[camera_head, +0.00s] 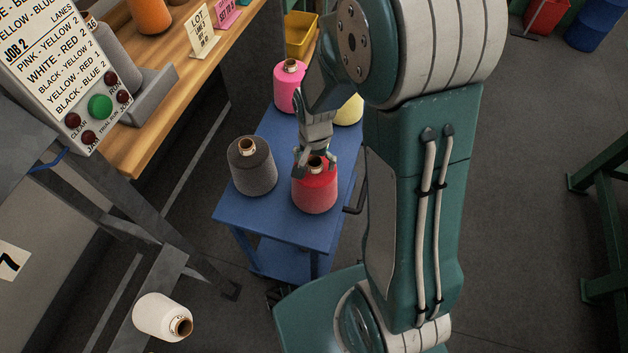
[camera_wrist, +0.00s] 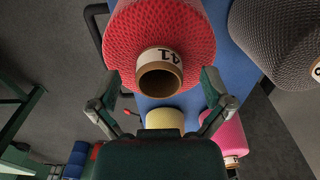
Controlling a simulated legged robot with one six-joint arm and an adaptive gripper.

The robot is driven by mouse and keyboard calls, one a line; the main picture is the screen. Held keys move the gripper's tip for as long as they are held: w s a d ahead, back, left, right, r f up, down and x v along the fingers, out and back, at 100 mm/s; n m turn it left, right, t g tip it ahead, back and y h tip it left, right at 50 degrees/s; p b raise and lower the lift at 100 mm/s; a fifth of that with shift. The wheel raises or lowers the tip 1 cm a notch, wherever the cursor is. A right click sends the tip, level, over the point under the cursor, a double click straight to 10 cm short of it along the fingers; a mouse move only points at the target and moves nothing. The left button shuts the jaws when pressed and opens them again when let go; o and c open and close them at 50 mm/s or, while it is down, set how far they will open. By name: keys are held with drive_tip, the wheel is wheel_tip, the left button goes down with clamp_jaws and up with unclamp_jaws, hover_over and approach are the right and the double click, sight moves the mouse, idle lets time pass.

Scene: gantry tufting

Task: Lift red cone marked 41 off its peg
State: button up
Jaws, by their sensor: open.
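The red cone (camera_head: 314,190) stands upright on the blue cart at its near right corner. In the wrist view the red cone (camera_wrist: 163,32) fills the upper middle, and its tan core tube (camera_wrist: 159,72) carries the mark 41. My gripper (camera_head: 314,165) is over the top of the red cone, one finger to each side of the core tube. In the wrist view my gripper (camera_wrist: 160,97) is open, with its fingers apart and the tube's end between them. I see no clear contact. The peg is hidden inside the cone.
The blue cart (camera_head: 270,216) also bears a grey cone (camera_head: 252,168) close on the left, a pink cone (camera_head: 288,86) and a yellow cone (camera_head: 349,110) behind. A wooden bench (camera_head: 165,110) stands left. A white cone (camera_head: 162,317) lies at lower left.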

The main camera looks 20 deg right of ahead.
drive_tip(key=shift+d, duration=0.1)
drive_tip(key=c, duration=0.5)
clamp_jaws()
